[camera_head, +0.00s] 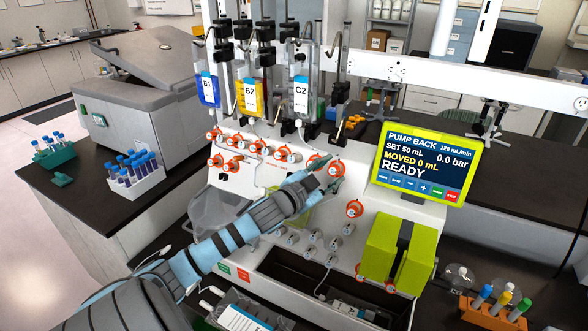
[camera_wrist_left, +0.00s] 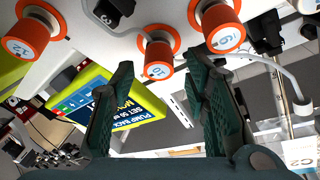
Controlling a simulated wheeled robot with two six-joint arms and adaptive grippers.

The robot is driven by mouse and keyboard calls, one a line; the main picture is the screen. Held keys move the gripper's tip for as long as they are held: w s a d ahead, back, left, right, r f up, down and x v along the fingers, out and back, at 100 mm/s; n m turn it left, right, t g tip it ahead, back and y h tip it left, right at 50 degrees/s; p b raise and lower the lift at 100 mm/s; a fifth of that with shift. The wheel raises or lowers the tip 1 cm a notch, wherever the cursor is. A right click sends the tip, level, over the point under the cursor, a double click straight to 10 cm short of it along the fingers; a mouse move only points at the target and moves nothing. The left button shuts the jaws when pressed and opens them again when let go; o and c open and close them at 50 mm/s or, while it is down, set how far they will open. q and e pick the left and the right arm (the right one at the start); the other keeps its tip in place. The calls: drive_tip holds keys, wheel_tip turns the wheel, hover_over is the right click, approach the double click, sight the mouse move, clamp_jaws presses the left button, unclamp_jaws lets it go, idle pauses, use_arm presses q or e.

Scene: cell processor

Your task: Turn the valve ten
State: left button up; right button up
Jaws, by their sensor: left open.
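Valve ten (camera_wrist_left: 158,70) has an orange rim and a pale numbered cap, and sits on the white panel. Its number is small and tilted, but looks like 10. In the head view it appears to be the orange valve (camera_head: 337,168) at my left gripper's tips, partly covered by them. My left gripper (camera_head: 328,175) is open; in the left wrist view its two dark green fingers (camera_wrist_left: 162,85) stand apart, one on each side of the valve's picture position. I cannot tell if they touch it. My right gripper is not in view.
Another orange valve (camera_wrist_left: 227,38) is close to one finger, and a third (camera_wrist_left: 32,38) is at the left. In the head view a neighbouring valve (camera_head: 354,208) sits below. The pump screen (camera_head: 425,162) stands to the right; bags (camera_head: 250,95) hang above.

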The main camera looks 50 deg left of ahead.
use_arm(q)
drive_tip(key=s+d+n+y+b, duration=0.2)
drive_tip(key=s+d+n+y, duration=0.1)
drive_tip(key=s+n, duration=0.35)
drive_tip(key=s+d+n+y+b, duration=0.2)
drive_tip(key=s+d+n+y, duration=0.1)
drive_tip(key=s+n, duration=0.35)
drive_tip(key=s+d+f+m+g+h, duration=0.1)
drive_tip(key=s+f+g, duration=0.2)
drive_tip(key=f, duration=0.6)
drive_tip(key=s+d+f+m+g+h+b, duration=0.1)
drive_tip(key=s+f+m+g, duration=0.1)
drive_tip(key=f, duration=0.7)
drive_tip(key=s+d+f+m+g+h, duration=0.1)
drive_tip(key=s+f+g, duration=0.3)
drive_tip(key=f, duration=0.5)
drive_tip(key=shift+d+f+m+g+h, duration=0.3)
drive_tip(key=shift+d+f+m+h, duration=0.15)
drive_tip(key=shift+m, duration=0.25)
